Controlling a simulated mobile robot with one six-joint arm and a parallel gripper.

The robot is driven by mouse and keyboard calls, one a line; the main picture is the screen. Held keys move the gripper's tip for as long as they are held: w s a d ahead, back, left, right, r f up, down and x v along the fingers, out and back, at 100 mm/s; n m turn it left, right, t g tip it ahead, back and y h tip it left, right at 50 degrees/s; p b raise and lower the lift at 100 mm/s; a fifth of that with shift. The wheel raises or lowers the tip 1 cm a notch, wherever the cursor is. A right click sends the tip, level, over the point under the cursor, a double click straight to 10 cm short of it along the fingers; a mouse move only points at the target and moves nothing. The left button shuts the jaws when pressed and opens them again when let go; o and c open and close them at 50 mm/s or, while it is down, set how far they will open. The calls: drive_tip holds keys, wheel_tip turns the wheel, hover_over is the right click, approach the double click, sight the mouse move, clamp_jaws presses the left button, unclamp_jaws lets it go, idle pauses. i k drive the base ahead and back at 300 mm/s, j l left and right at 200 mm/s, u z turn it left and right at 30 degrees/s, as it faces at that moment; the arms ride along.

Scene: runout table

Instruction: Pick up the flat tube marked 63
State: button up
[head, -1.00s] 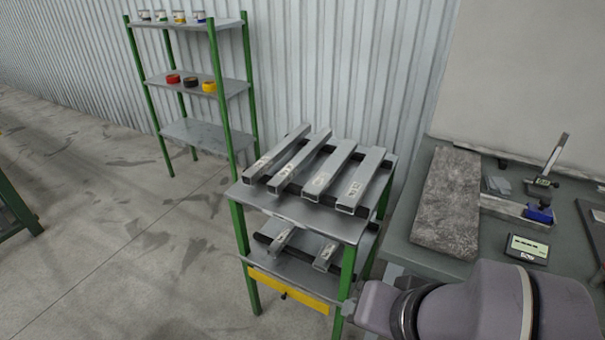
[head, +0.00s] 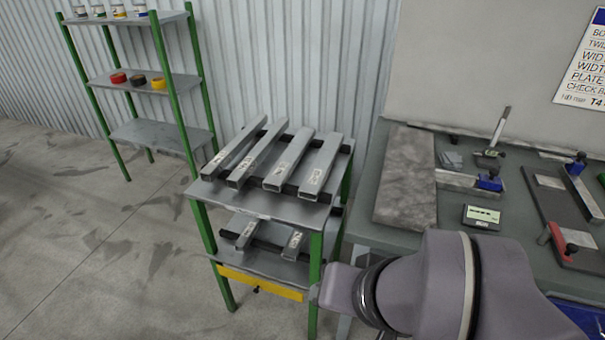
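Several grey metal tubes lie side by side on the top shelf (head: 262,203) of a green-legged rack, resting on dark crossbars. From left to right they are a first tube (head: 236,147), a second tube (head: 258,155), a third tube (head: 289,162) and a fourth tube (head: 322,163). Two shorter tubes, one on the left (head: 246,235) and one on the right (head: 292,244), lie on the lower shelf. White labels show near the tubes' front ends, but their marks are too small to read, so I cannot tell which is 63. My gripper is outside the view; only my arm shows at lower right.
A workbench (head: 368,219) stands right of the rack, with a grey stone plate (head: 408,178), a small display (head: 481,216) and clamps with blue parts. A second green shelf (head: 160,130) at the left holds tape rolls and cans. The floor at left is clear.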

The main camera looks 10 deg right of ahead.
sight(277, 178)
drive_tip(key=i+j+z, duration=1)
drive_tip(key=j, duration=0.2)
drive_tip(key=i+j+z, duration=0.15)
drive_tip(key=j+z, duration=0.15)
drive_tip(key=i+j+z, duration=0.25)
drive_tip(key=j, duration=0.25)
drive_tip(key=k, duration=0.1)
